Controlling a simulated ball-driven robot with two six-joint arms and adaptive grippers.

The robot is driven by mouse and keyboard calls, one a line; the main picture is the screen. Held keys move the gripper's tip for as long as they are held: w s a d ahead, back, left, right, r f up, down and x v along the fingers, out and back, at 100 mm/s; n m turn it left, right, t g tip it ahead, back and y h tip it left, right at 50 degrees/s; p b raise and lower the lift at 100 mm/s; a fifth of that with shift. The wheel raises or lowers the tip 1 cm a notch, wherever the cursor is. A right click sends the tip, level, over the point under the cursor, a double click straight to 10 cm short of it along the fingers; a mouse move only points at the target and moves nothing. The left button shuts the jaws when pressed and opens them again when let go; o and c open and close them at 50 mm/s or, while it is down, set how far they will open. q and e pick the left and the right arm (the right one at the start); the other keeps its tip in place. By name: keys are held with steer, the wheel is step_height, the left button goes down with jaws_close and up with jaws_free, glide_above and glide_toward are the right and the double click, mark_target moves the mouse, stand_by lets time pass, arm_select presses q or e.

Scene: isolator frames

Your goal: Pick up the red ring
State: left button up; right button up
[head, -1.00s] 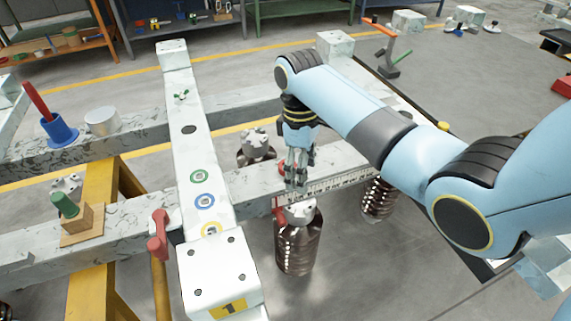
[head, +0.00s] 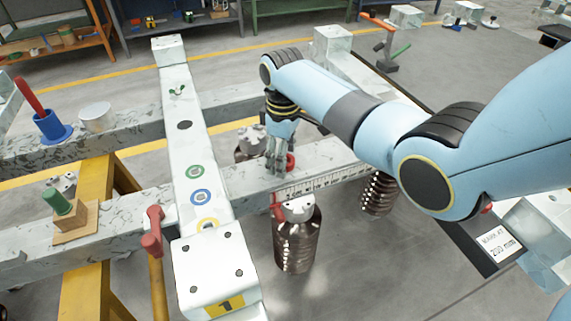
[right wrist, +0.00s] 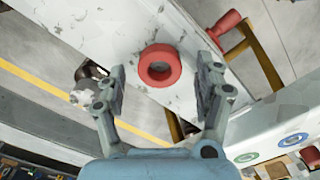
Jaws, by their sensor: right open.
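The red ring (right wrist: 160,50) lies on the grey-white marbled beam in the right wrist view, in the gap between my open fingers and apart from both. In the head view the red ring (head: 291,161) shows beside the fingertips, partly hidden by them. My right gripper (head: 275,166) points down over the beam, open and empty. In the right wrist view my right gripper (right wrist: 160,80) has one finger on each side of the ring. Its height above the beam is hard to tell. My left gripper is in neither view.
A white beam with a green ring (head: 195,171), a blue ring (head: 200,197) and a yellow ring (head: 208,223) runs left of the gripper. A ruler strip (head: 318,184) and a brown ribbed bottle-like body (head: 298,245) are close in front. A red handle (head: 153,232) stands at the left.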

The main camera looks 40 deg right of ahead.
steer(key=shift+f, duration=0.25)
steer(key=c, duration=1)
steer(key=shift+r, duration=0.1)
steer(key=shift+c, duration=0.2)
